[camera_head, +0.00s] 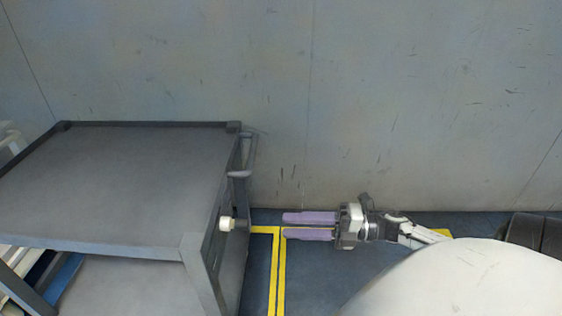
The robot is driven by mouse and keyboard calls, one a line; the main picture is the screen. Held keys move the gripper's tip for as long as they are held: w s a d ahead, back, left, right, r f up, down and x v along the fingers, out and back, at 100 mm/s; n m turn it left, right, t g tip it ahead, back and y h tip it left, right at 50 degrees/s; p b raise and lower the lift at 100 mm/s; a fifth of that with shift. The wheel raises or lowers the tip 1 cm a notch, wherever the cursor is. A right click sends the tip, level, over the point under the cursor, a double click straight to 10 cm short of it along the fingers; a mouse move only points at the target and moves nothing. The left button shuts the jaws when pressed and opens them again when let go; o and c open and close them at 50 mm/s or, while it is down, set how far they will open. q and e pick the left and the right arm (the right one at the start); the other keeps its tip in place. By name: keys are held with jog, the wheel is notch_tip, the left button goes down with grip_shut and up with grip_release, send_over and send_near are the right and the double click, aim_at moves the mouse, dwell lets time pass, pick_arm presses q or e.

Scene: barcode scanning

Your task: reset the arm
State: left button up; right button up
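My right gripper (284,227) comes in from the right, above the dark floor beside the cart. Its two purple fingers point left and lie parallel. A thin strip of yellow floor line shows between them, so they are apart, and nothing is seen held. My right forearm and wrist (375,226) stretch level to the right behind the fingers. My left gripper is not in view.
A dark grey cart (120,185) with an empty top and a lower shelf stands at left; its handle (247,150) is left of my fingertips. A grey wall (350,100) rises behind. Yellow lines (278,275) mark the floor. A black object (535,233) is at far right.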

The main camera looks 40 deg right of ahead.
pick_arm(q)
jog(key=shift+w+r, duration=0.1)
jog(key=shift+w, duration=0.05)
pick_arm(e)
jog(key=shift+s+d, duration=0.1)
dwell(0.3)
